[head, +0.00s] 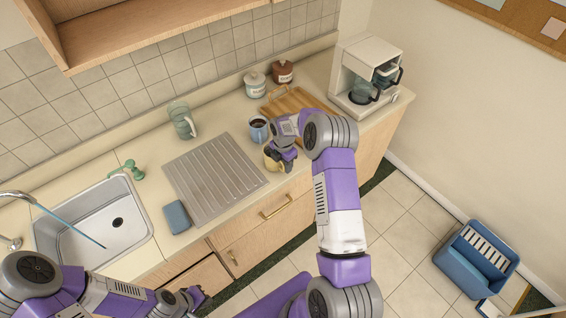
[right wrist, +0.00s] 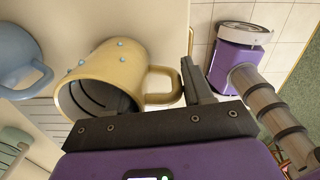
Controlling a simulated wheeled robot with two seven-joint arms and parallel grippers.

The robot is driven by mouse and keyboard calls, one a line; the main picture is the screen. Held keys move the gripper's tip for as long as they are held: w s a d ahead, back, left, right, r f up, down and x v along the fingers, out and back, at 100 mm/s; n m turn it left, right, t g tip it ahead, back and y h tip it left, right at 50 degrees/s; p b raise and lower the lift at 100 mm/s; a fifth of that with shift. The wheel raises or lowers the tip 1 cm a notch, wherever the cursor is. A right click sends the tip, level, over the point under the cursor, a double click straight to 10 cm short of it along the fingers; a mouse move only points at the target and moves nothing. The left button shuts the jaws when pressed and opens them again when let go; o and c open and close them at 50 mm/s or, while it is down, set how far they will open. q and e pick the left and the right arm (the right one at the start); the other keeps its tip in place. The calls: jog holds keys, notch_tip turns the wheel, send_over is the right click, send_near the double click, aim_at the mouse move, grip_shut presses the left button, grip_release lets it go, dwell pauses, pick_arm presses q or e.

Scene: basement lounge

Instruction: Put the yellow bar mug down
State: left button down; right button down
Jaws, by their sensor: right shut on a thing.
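The yellow bar mug (head: 271,163) is at the front edge of the counter (head: 232,204) in the head view, partly hidden by my right gripper (head: 284,152). In the right wrist view the mug (right wrist: 135,72) is pale yellow with small blue dots, its open mouth towards the camera and its handle to the right. My right gripper (right wrist: 150,95) is shut on it; one dark finger shows right of the handle. I cannot tell if its base touches the counter. My left gripper (head: 190,300) is low in the head view, away from the mug; its jaw opening is unclear.
A blue mug (head: 258,129) stands just behind the yellow mug. A wooden board (head: 290,102), two jars and a coffee maker (head: 365,78) are further back. The ribbed drainboard (head: 213,178), a green glass jug (head: 183,121), a blue sponge (head: 177,217) and the sink (head: 98,225) lie left.

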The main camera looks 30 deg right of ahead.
jog(key=shift+f, duration=0.1)
jog(key=shift+c, duration=2.3)
grip_release()
notch_tip(320, 180, up, 12)
jog(key=b, duration=0.1)
jog(key=shift+s+a, duration=0.15)
jog(key=shift+s, duration=0.05)
